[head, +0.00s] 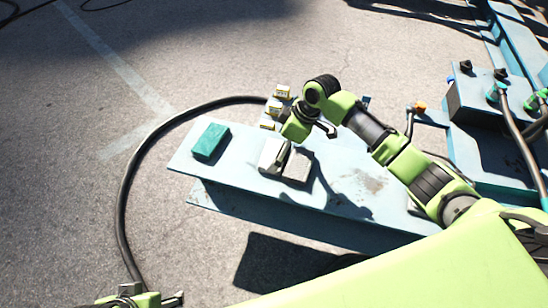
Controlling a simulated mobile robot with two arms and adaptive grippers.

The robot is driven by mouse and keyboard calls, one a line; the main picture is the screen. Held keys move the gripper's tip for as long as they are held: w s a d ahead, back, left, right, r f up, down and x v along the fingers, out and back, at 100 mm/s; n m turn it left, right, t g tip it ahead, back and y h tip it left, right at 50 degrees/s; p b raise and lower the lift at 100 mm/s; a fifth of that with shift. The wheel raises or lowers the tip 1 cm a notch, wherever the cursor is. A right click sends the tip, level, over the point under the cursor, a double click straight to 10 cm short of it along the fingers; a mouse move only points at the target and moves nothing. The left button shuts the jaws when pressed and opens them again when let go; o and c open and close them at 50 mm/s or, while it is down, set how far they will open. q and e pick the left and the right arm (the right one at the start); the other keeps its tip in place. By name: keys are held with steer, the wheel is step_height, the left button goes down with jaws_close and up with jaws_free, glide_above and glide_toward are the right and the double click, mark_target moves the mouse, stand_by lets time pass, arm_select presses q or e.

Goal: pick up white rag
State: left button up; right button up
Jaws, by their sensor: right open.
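The white rag (297,168) looks like a pale grey folded cloth and lies on the light blue bench top (345,160). My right gripper (306,147) is open, directly above and over the rag's far side. One finger overlaps the rag in the picture; I cannot tell whether it touches. Part of the rag is hidden behind the gripper. My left gripper (150,298) shows only partly at the bottom left edge, away from the bench, and its opening is unclear.
A teal block (210,142) lies left of the rag. Several small yellow-and-white boxes (282,91) stand along the bench's far edge. A thick black cable (126,190) loops over the ground on the left. Blue machinery (480,98) with hoses stands at right.

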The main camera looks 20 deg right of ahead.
steer(key=shift+x, duration=1.05)
arm_select(q)
steer(key=shift+f, duration=0.35)
arm_select(e)
steer(key=c, duration=1.1)
steer(key=shift+r, duration=0.1)
steer(key=shift+r, duration=0.5)
step_height(320, 180, up, 3)
steer(key=shift+d+f+p, duration=0.1)
steer(key=shift+f+p, duration=0.1)
steer(key=shift+p, duration=0.6)
arm_select(q)
step_height(320, 180, down, 14)
steer(key=g+p, duration=0.1)
steer(key=p, duration=0.3)
steer(key=shift+w+d, duration=0.15)
steer(key=shift+w, duration=0.1)
arm_select(e)
steer(key=s+d+r, duration=0.1)
steer(key=s+r, duration=0.2)
steer(key=s, duration=0.1)
steer(key=s+d+r, duration=0.1)
steer(key=s+r, duration=0.2)
steer(key=s, duration=0.2)
steer(key=s+d+r, duration=0.1)
steer(key=s+r, duration=0.2)
steer(key=s, duration=0.1)
steer(key=shift+s+d+r, duration=0.15)
steer(key=shift+s+d, duration=0.1)
steer(key=shift+d, duration=0.1)
